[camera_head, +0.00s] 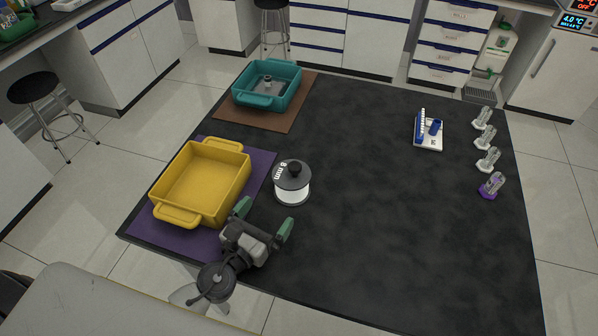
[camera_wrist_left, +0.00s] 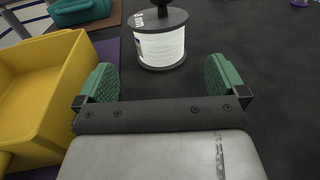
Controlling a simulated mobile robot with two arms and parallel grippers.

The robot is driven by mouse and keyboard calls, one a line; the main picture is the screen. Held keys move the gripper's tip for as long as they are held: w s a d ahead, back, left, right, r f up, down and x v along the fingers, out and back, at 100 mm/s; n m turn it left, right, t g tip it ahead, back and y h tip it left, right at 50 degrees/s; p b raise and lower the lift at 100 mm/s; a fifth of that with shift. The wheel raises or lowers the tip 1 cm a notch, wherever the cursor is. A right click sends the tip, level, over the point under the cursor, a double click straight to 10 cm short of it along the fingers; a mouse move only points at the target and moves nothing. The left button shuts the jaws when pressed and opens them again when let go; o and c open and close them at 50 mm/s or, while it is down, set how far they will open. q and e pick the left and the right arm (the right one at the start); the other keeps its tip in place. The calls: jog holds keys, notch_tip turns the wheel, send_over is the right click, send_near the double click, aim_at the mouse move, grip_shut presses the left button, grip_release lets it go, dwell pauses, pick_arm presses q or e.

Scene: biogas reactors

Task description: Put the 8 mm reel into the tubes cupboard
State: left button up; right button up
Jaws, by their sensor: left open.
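The 8 mm reel (camera_head: 292,184) stands upright on the black bench, just right of the purple mat. It has a dark grey top with a black knob, the white marking "8 mm" and a white wound body. In the left wrist view the reel (camera_wrist_left: 160,44) is straight ahead, beyond the fingertips. My left gripper (camera_head: 265,218) is open and empty, on the near side of the reel and apart from it. Its green finger pads also show in the left wrist view (camera_wrist_left: 164,78). My right gripper is not in view. I cannot identify the tubes cupboard for sure.
A yellow tray (camera_head: 241,193) sits on the purple mat (camera_head: 262,163), close left of my left gripper. A teal tray (camera_head: 266,101) is on a brown mat behind. A white rack (camera_head: 429,145) and several small cylinders stand at the right. The bench's middle is clear. Drawers (camera_head: 452,33) are behind.

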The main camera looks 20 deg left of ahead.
aim_at(290, 180)
pick_arm(q)
jog(key=shift+w+d, duration=0.1)
jog(key=shift+w, duration=0.3)
jog(key=p+x, duration=0.1)
jog(key=x, duration=0.3)
jog(key=shift+w+r+p, duration=0.15)
jog(key=shift+w+p, duration=0.1)
jog(key=shift+p, duration=0.05)
jog(key=p+x, duration=0.1)
jog(key=x, duration=0.4)
jog(key=shift+w+d, duration=0.1)
jog(key=shift+w, duration=0.25)
jog(key=c, duration=0.7)
jog(key=shift+r, duration=0.1)
